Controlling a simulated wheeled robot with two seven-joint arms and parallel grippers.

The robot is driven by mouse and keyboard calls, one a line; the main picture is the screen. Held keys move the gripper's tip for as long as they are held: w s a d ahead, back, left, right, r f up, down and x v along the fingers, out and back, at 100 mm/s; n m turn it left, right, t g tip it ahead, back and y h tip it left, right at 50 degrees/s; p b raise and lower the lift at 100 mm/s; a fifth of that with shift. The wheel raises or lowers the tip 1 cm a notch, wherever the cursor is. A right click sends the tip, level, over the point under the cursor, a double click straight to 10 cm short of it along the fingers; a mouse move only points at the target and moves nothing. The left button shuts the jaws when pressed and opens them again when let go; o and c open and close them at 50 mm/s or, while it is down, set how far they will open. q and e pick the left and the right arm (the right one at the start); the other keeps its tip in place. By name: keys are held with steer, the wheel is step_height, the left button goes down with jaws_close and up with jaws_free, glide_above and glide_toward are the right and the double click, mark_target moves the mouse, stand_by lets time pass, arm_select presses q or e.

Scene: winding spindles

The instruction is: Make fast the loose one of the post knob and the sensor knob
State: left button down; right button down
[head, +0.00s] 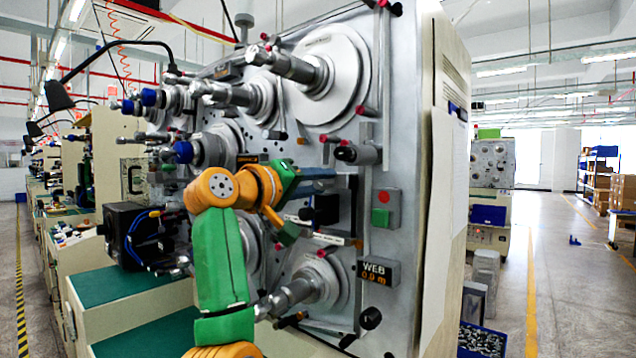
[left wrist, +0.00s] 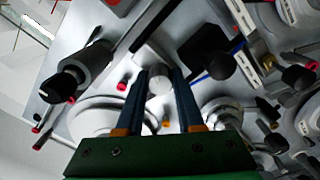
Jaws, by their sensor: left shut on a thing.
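My left gripper (head: 328,174) reaches in from the left to the machine's front plate (head: 400,110). In the left wrist view its two dark fingers (left wrist: 158,78) are shut on a pale round knob (left wrist: 159,84); I cannot tell whether this is the post knob or the sensor knob. A black sensor-like box (left wrist: 208,55) with a blue cable is right of the fingers, and it shows below the gripper in the head view (head: 325,209). A black knob on a grey cylinder (head: 346,153) stands above right of the gripper, apart from it. My right gripper is out of view.
Spindles and large pale discs (head: 325,75) stick out above the gripper, and another spindle (head: 296,292) below. A red and green button box (head: 384,209) and a WEB display reading 0.0 m (head: 378,273) are to the right.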

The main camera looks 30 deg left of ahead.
arm_select(q)
steer(key=shift+m, duration=0.3)
stand_by(0.4)
steer(key=c, duration=0.5)
jaws_free()
steer(key=shift+c, duration=0.2)
steer(key=s+b, duration=0.1)
steer(key=s+f+b, duration=0.1)
steer(key=shift+s+a+b, duration=0.15)
steer(key=shift+s+b, duration=0.15)
steer(key=s, duration=0.2)
steer(key=s+r+b, duration=0.1)
steer(key=s, duration=0.1)
steer(key=shift+s+a, duration=0.15)
steer(key=shift+s, duration=0.05)
